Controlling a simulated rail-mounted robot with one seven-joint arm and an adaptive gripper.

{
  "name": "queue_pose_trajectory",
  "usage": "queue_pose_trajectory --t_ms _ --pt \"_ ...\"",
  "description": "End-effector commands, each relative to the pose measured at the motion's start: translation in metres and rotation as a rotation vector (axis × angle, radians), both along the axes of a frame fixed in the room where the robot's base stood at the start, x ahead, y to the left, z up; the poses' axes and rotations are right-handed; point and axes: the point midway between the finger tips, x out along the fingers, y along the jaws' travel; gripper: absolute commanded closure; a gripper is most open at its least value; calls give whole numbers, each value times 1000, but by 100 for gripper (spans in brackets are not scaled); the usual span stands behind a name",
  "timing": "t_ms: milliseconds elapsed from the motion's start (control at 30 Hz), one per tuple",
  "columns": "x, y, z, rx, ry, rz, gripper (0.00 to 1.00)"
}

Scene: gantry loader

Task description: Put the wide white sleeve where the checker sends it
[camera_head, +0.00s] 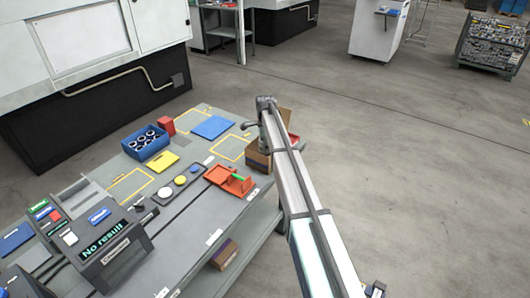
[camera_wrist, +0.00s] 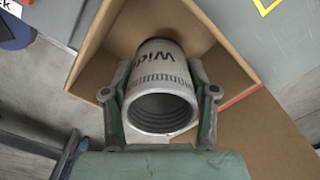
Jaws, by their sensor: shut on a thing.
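The wide white sleeve (camera_wrist: 160,82), marked with dark lettering starting "Wid", shows in the wrist view. My gripper (camera_wrist: 160,108) is shut on it, one green finger on each side, with its threaded open end toward the camera. The sleeve is over or inside the mouth of an open cardboard box (camera_wrist: 92,42); I cannot tell how deep. In the head view the box (camera_head: 257,160) stands at the table's far right edge, and my arm hides the gripper and sleeve. The checker (camera_head: 115,255) at the table's near left shows "No result" in green.
A blue bin (camera_head: 134,150) holds several dark-and-white rings, with a red block (camera_head: 167,126) beside it. A blue plate (camera_head: 212,127), a yellow plate (camera_head: 161,162) and an orange tray (camera_head: 238,187) with a green piece lie on the table. Open floor lies to the right.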

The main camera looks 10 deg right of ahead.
Motion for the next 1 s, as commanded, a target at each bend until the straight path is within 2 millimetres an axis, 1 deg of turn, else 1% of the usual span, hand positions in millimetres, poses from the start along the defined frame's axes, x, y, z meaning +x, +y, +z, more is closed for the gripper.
queue_pose_trajectory --t_ms 233,400,500,867,900,967,1000 --pt "0 0 -13 0 1 0 98" --pt "0 0 -35 0 2 0 98" --pt "0 0 -45 0 1 0 98" --pt "0 0 -50 0 0 0 98" --pt "0 0 -51 0 1 0 39" --pt "0 0 -50 0 1 0 18" --pt "0 0 -50 0 1 0 17"
